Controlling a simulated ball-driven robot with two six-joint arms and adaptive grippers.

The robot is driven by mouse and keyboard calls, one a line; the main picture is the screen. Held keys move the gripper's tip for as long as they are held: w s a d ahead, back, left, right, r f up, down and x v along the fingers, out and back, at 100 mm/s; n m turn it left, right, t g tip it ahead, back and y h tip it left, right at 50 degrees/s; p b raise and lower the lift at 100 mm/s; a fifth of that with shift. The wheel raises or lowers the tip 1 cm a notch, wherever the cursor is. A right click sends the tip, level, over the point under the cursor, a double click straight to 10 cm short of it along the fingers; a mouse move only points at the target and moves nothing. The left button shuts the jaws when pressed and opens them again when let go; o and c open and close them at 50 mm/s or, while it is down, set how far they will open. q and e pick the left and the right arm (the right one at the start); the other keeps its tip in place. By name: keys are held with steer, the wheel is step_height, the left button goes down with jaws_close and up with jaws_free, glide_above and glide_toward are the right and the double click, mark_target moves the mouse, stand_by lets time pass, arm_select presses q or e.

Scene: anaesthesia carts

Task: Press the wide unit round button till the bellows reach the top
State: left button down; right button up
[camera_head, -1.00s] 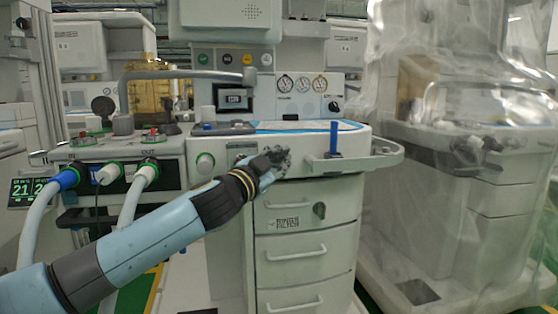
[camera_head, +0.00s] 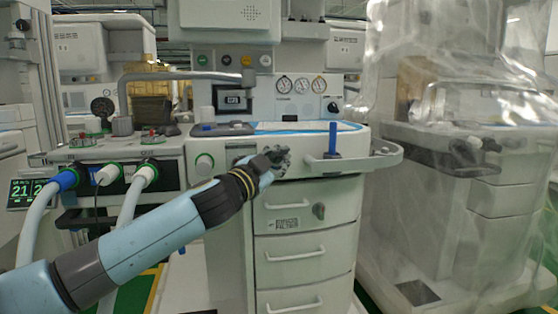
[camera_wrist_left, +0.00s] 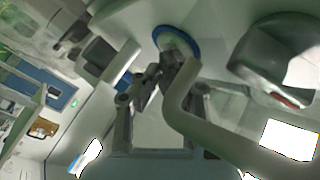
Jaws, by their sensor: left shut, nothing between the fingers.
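My left gripper (camera_head: 282,158) is shut and empty in front of the central cart (camera_head: 303,229), close to its upper front panel. In the left wrist view, the shut fingertips (camera_wrist_left: 172,62) are at the lower edge of a round disc with a blue rim (camera_wrist_left: 178,40); I cannot tell whether they touch it. An amber clear housing (camera_head: 152,97) stands behind at left; the bellows' height cannot be made out. My right gripper is not in view.
A white rail (camera_head: 385,157) and an upright blue post (camera_head: 333,138) stick out right of the gripper. Hoses with blue and green collars (camera_head: 144,176) hang at left. A plastic-covered cart (camera_head: 470,200) stands at right.

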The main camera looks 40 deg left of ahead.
arm_select(q)
steer(key=shift+f, duration=0.1)
stand_by(0.5)
steer(key=shift+s, duration=0.2)
steer(key=shift+s+d, duration=0.45)
steer(key=shift+s, duration=0.15)
steer(key=shift+d, duration=0.1)
steer(key=s+d, duration=0.1)
steer(key=d, duration=0.1)
steer(key=s+d, duration=0.1)
steer(key=s, duration=0.1)
steer(key=shift+d+p, duration=0.4)
steer(key=shift+s+f, duration=0.1)
steer(key=shift+f, duration=0.05)
